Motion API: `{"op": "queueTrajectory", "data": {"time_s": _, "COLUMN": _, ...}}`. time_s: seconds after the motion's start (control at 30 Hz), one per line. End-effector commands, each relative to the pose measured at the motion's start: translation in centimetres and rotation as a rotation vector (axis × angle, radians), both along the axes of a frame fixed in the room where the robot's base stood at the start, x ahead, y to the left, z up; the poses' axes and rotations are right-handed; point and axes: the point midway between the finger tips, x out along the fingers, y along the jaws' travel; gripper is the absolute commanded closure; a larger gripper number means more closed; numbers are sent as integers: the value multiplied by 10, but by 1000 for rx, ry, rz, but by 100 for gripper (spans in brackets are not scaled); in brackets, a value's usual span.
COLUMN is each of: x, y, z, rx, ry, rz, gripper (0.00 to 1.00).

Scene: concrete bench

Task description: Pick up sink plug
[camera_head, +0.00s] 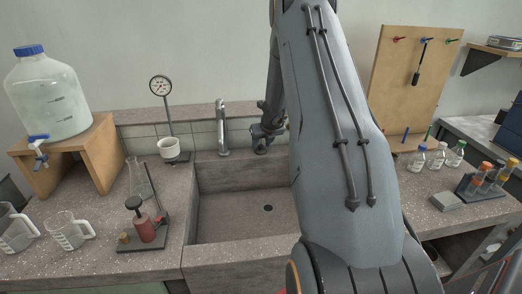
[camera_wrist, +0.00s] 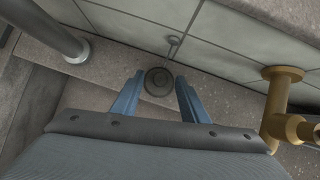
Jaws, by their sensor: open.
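In the wrist view the sink plug (camera_wrist: 157,82), a dark round disc, lies on the speckled ledge beside the tiled wall. A small ring or cord end (camera_wrist: 173,41) shows just above it, against the tile. My gripper (camera_wrist: 160,77) is open, with its two blue fingers on either side of the plug, apart from each other. I cannot tell whether they touch it. In the head view my gripper (camera_head: 262,143) is over the ledge behind the sink, right of the tap, and I cannot make out the plug there.
The steel tap (camera_head: 222,128) stands left of my gripper. A brass fitting (camera_wrist: 283,105) stands close on the right in the wrist view. The empty sink (camera_head: 235,215) with its dark drain (camera_head: 268,208) lies in front. A gauge stand (camera_head: 161,95) is further left.

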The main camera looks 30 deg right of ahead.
Motion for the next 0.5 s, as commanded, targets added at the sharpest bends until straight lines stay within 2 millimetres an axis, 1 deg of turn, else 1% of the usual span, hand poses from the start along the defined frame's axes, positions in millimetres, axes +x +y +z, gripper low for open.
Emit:
{"op": "queueTrajectory", "data": {"time_s": 0.1, "x": 3, "y": -2, "z": -6, "rx": 0, "ry": 0, "rz": -1, "gripper": 60}}
{"op": "queueTrajectory", "data": {"time_s": 0.33, "x": 4, "y": -2, "z": -7, "rx": -1, "ry": 0, "rz": -1, "gripper": 60}}
{"op": "queueTrajectory", "data": {"time_s": 0.37, "x": 4, "y": -2, "z": -7, "rx": -1, "ry": 0, "rz": -1, "gripper": 61}}
{"op": "queueTrajectory", "data": {"time_s": 0.5, "x": 4, "y": -2, "z": -7, "rx": 0, "ry": 0, "rz": 0, "gripper": 85}}
